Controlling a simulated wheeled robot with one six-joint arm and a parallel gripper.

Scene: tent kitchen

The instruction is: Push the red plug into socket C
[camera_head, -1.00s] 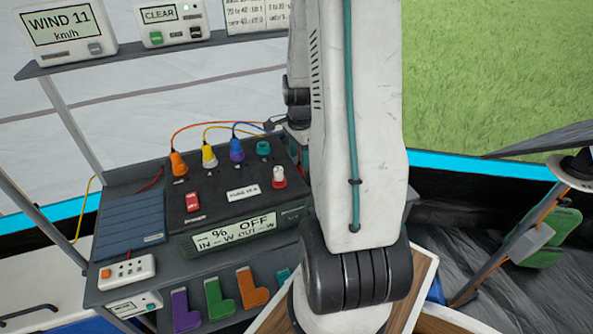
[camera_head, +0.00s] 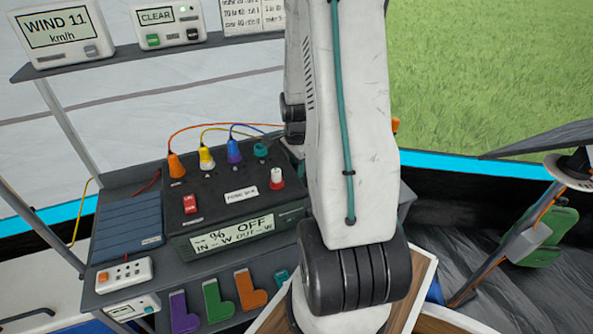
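The black power box (camera_head: 240,190) stands on the grey shelf, left of my arm. No plug is clearly identifiable as the red one. The letters of the sockets cannot be read, so socket C is not identifiable. My gripper is hidden behind my arm.
The box has a red switch (camera_head: 190,203) and a display reading OFF (camera_head: 232,232). Cables arch behind the plugs. A small orange thing (camera_head: 395,123) shows right of my arm.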

